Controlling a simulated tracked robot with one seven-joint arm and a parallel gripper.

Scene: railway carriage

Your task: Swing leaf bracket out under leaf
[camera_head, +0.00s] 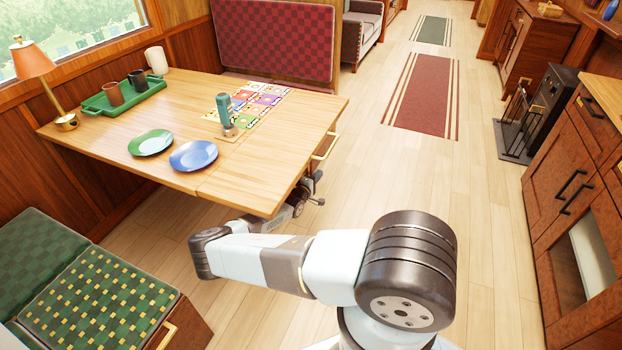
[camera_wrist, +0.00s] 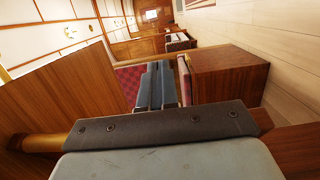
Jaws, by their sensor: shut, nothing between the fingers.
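The wooden table (camera_head: 185,100) stands at the left, with a leaf (camera_head: 265,165) on its aisle side, level with the top and marked off by a seam. A brass handle (camera_head: 325,146) is at the leaf's outer edge. My gripper (camera_head: 312,188) is low beside the leaf's near outer corner, partly hidden by the leaf. In the wrist view my gripper (camera_wrist: 158,66) is shut, its two blue-grey fingers together and empty. A brass-coloured bar end (camera_wrist: 42,143) shows left of the wrist housing; I cannot tell whether it is the bracket. The bracket is not clearly visible in the head view.
On the table are a green tray (camera_head: 125,98) with cups, a green plate (camera_head: 151,142), a blue plate (camera_head: 193,155), a bottle (camera_head: 225,108) and a lamp (camera_head: 40,70). A checked bench (camera_head: 95,300) is near left, cabinets (camera_head: 575,170) right. The aisle floor (camera_head: 430,170) is clear.

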